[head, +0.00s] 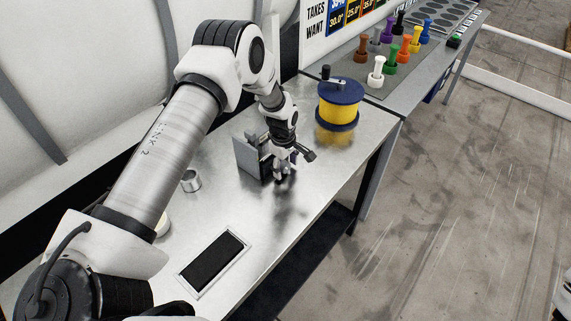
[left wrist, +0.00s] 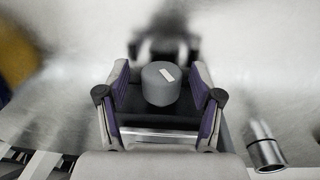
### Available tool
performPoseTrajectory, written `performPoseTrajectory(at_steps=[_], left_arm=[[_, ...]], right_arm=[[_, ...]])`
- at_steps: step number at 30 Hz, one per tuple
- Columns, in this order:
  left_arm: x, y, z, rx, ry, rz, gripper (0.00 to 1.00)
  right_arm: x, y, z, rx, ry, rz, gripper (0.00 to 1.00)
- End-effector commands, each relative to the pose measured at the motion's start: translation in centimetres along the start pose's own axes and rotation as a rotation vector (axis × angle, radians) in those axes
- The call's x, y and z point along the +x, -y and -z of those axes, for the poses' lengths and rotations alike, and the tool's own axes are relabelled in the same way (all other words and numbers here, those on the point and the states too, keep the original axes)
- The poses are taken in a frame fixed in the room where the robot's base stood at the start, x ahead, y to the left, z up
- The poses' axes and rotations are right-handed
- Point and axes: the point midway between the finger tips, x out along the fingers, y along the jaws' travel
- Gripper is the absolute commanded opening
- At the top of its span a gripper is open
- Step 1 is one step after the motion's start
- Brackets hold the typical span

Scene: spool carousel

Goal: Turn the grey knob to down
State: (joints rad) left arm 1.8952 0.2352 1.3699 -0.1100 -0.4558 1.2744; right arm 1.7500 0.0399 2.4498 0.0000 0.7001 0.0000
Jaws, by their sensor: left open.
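The grey knob (left wrist: 160,86) shows in the left wrist view as a short round cylinder with a small white mark on its top face. The mark lies slanted, off the centre. My left gripper (left wrist: 161,94) is open, with one purple-lined finger on each side of the knob and a visible gap on both sides. In the head view my left gripper (head: 283,175) is low over the metal bench, beside an upright grey plate (head: 246,158). The knob cannot be made out clearly there. My right gripper is not in view.
A yellow spool with blue flanges (head: 339,104) stands behind the gripper to the right. A metal cup (head: 191,181) stands to the left. A black framed pad (head: 212,261) lies near the front. Several coloured pegs stand on a grey mat (head: 345,65) farther back.

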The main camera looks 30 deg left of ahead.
Motion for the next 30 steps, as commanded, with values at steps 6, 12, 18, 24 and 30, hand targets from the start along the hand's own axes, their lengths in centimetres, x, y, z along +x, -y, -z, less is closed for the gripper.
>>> performPoseTrajectory(at_steps=[6,12,18,24,30], left_arm=[[0.0,0.0,0.0,0.000,0.000,0.001,0.06],[0.0,0.1,0.0,0.000,0.001,-0.007,0.05],[0.5,0.3,0.0,-0.001,0.001,-0.132,0.05],[0.4,0.3,0.0,0.000,-0.005,-0.243,0.05],[0.1,0.3,0.0,0.001,-0.006,-0.247,0.05]], right_arm=[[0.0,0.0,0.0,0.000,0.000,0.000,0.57],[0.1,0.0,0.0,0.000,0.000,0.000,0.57],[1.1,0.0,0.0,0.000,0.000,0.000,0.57],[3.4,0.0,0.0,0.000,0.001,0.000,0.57],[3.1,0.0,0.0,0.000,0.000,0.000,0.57]])
